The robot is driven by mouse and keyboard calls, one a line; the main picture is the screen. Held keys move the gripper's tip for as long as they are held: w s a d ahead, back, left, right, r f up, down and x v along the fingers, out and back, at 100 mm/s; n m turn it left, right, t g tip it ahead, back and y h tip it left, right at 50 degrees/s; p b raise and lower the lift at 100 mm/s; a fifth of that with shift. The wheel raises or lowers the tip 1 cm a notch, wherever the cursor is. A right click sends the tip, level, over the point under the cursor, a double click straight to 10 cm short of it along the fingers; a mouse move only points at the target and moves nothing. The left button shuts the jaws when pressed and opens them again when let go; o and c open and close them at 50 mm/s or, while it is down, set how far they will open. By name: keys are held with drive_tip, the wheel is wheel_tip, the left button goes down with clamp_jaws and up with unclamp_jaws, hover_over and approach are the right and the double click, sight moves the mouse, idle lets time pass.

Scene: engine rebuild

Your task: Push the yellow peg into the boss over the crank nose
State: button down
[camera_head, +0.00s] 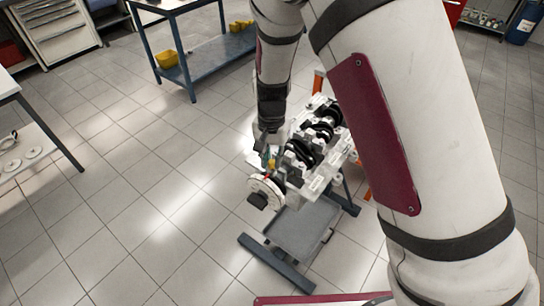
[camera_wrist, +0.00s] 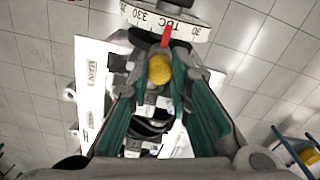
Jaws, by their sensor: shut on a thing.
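The yellow peg (camera_wrist: 159,69) is seen end-on between the fingertips of my gripper (camera_wrist: 161,78) in the wrist view. My gripper, with green-sided fingers, is shut on it. In the head view the peg (camera_head: 271,163) is a small yellow spot below my gripper (camera_head: 267,156), at the front end of the engine block (camera_head: 318,184). A red pointer (camera_wrist: 167,36) lies just beyond the peg, against the white ring marked TDC (camera_wrist: 190,33). The boss is hidden behind the peg and fingers, so I cannot tell how far in the peg is.
The white marked wheel (camera_head: 266,190) is on the block's near end. The dark crankshaft (camera_head: 301,152) lies exposed along the block. A grey tray (camera_head: 305,226) and blue-grey stand legs (camera_head: 275,262) are below.

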drive_tip(key=shift+f, duration=0.55)
drive_tip(key=c, duration=1.7)
unclamp_jaws()
drive_tip(key=shift+r+p, duration=0.55)
drive_tip(key=shift+r, duration=1)
drive_tip(key=o, duration=0.5)
drive_tip(key=shift+o, duration=0.2)
wheel_tip(320, 180, up, 12)
